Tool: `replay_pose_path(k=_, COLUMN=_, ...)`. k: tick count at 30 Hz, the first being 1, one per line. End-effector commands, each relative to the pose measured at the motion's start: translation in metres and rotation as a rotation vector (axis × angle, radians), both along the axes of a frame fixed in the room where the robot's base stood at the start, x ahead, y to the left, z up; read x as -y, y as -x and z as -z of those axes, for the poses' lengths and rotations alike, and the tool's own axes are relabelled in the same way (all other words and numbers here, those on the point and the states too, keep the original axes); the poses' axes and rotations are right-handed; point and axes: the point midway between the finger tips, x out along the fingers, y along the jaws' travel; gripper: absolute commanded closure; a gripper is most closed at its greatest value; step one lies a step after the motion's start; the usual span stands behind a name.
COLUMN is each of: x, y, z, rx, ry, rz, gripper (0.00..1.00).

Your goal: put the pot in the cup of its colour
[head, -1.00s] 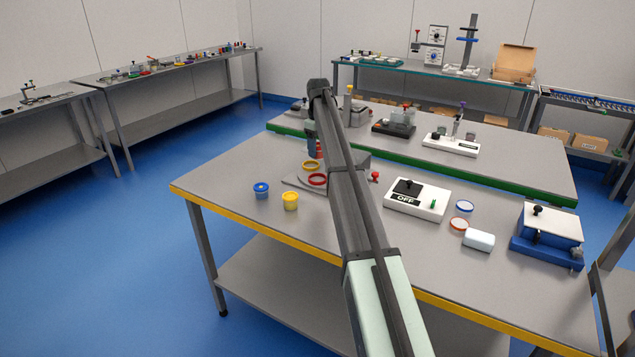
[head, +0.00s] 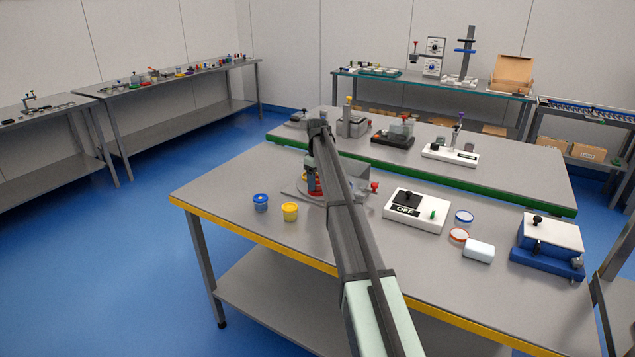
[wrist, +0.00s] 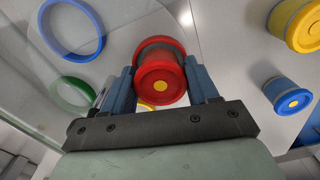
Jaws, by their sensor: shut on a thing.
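My gripper (wrist: 160,82) is shut on the red pot (wrist: 158,65), which has a grey band and a yellow dot on its lid. The head view shows the red pot (head: 314,186) low over the round carrier (head: 291,188). In the wrist view a blue ring-shaped cup (wrist: 72,30) and a green one (wrist: 70,95) lie to the left. A bit of yellow (wrist: 146,106) shows under the pot. My gripper and pot hide the red cup, so I cannot tell whether the pot is inside it.
A blue pot (head: 260,202) and a yellow pot (head: 290,211) stand left of the carrier's front edge. A white switch box (head: 416,211) marked OFF stands to the right. A red knob (head: 374,187) sits close to my arm.

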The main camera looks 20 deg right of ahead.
Motion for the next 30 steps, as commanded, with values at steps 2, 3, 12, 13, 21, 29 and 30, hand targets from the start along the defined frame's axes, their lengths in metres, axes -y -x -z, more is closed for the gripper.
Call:
replay_pose_path(k=2, x=0.0, y=0.0001, z=0.0028, rx=0.0, ry=0.0, rz=0.0, gripper=0.72)
replay_pose_path(k=3, x=0.0, y=0.0, z=0.0027, rx=0.001, ry=0.0, rz=0.0, gripper=0.72)
replay_pose_path(k=12, x=0.0, y=-0.0001, z=0.005, rx=0.001, ry=0.0, rz=0.0, gripper=0.72)
replay_pose_path(k=13, x=0.0, y=-0.0001, z=0.0053, rx=0.001, ry=0.0, rz=0.0, gripper=0.4)
replay_pose_path(k=21, x=0.0, y=-0.0001, z=0.005, rx=0.001, ry=0.0, rz=0.0, gripper=0.15)
replay_pose_path(k=29, x=0.0001, y=-0.0003, z=0.0037, rx=0.001, ry=0.0, rz=0.0, gripper=0.15)
replay_pose_path(k=30, x=0.0001, y=-0.0003, z=0.002, rx=0.001, ry=0.0, rz=0.0, gripper=0.15)
